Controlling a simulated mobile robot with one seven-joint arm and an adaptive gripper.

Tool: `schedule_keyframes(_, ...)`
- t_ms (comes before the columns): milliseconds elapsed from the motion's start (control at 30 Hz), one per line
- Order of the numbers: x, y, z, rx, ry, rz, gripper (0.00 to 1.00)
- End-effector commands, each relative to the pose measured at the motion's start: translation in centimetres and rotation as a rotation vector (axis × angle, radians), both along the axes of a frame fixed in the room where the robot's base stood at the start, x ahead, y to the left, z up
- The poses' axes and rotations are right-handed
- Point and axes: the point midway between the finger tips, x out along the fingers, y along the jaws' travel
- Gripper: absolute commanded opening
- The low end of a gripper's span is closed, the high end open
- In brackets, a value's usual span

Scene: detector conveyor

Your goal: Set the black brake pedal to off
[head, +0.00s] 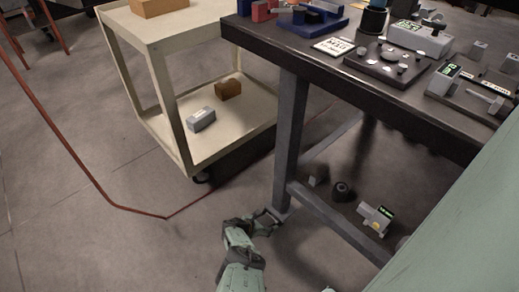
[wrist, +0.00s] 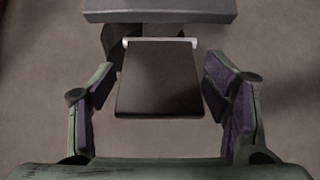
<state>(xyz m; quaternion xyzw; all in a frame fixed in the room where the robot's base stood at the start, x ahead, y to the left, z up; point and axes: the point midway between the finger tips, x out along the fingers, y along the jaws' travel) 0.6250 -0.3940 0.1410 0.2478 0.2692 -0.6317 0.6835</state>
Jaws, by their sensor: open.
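In the wrist view a flat black plate, which looks like the brake pedal (wrist: 158,82), lies between my two fingers, with a pale strip along its far edge. My gripper (wrist: 158,92) is open, with one finger on each side of the plate and visible gaps to both. I cannot tell how high the fingers are above it or whether the pedal is tilted. In the head view my gripper (head: 266,220) is low near the foot of the table leg. The pedal is hard to make out there.
A grey bar (wrist: 160,10) crosses just beyond the pedal. The dark workbench (head: 345,75) stands above and right, its leg (head: 289,140) close to my gripper. A cream cart (head: 160,85) stands at left. Small objects lie under the bench. Floor left of my gripper is clear.

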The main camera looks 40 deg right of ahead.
Motion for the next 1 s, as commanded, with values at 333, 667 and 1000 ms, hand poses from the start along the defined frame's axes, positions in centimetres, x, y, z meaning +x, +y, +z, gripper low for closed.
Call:
schedule_keyframes(333,-0.2,1.5,1.1,0.005,-0.004,-0.003,0.70)
schedule_keyframes(667,-0.4,4.6,3.9,0.006,-0.004,-0.004,0.70)
schedule_keyframes(1000,-0.7,8.0,7.3,0.003,-0.003,-0.003,0.70)
